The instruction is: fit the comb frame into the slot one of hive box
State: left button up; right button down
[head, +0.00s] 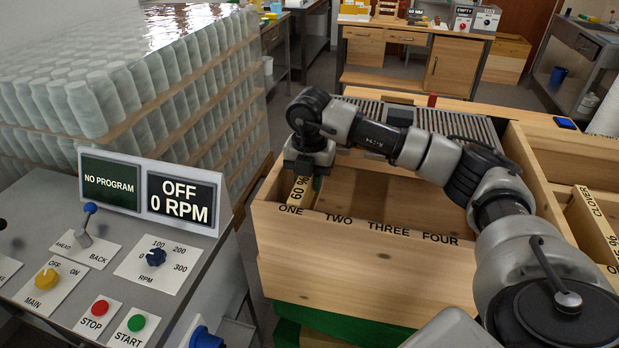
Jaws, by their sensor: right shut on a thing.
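The wooden hive box (350,265) stands in the middle, with ONE, TWO, THREE and FOUR marked along its near rim. The comb frame (298,191) shows a pale end marked 60 %. It is at the left of the box, just behind the mark ONE. My right gripper (308,178) is shut on the comb frame from above. Most of the frame is hidden by the gripper and the box wall, so I cannot tell how deep it sits. My left gripper is not in view.
A control panel (75,265) with a NO PROGRAM sign stands at the left, before stacked jars (130,80). A slatted grid (455,125) covers the box's far part. Another wooden box (570,165) with a CLOVER-marked piece (594,215) is at the right.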

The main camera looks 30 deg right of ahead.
jog(key=shift+f+b, duration=0.3)
jog(key=shift+f, duration=0.15)
jog(key=c, duration=0.8)
grip_release()
notch_tip(320, 180, up, 11)
jog(key=shift+f+b, duration=0.1)
jog(key=shift+b, duration=0.6)
jog(key=shift+s, duration=0.1)
